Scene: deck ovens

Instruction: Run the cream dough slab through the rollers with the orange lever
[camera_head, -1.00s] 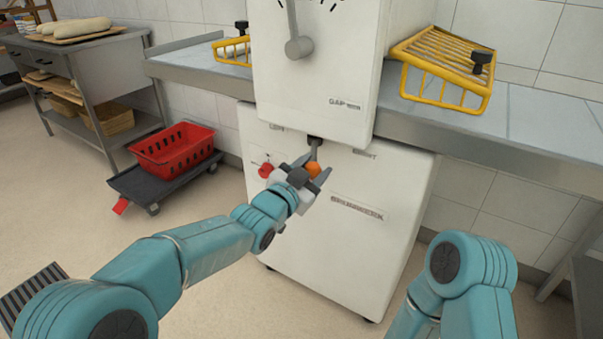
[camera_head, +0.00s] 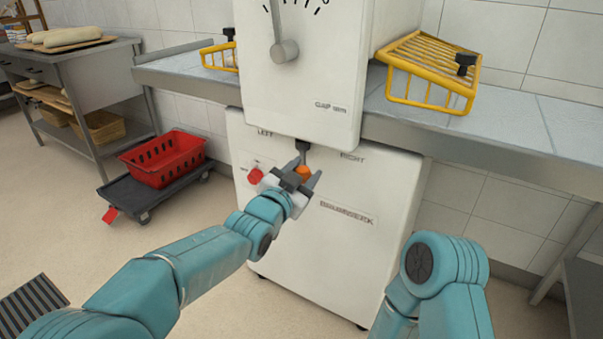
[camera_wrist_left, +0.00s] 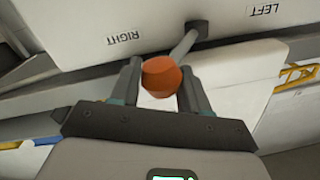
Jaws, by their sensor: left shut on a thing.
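My left gripper (camera_head: 307,172) is shut on the orange knob. In the left wrist view the orange knob (camera_wrist_left: 161,76) sits between the two fingers, and its grey rod runs up to the right to a dark slot. My right gripper is out of view; only part of my right arm shows.
A red button (camera_head: 255,176) is left of the lever. Yellow wire guards (camera_head: 432,75) stand over the grey conveyor bed (camera_head: 520,120) on both sides of the machine. A red crate (camera_head: 163,157) sits on a dark dolly. Loaves (camera_head: 75,33) lie on a table at the back left.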

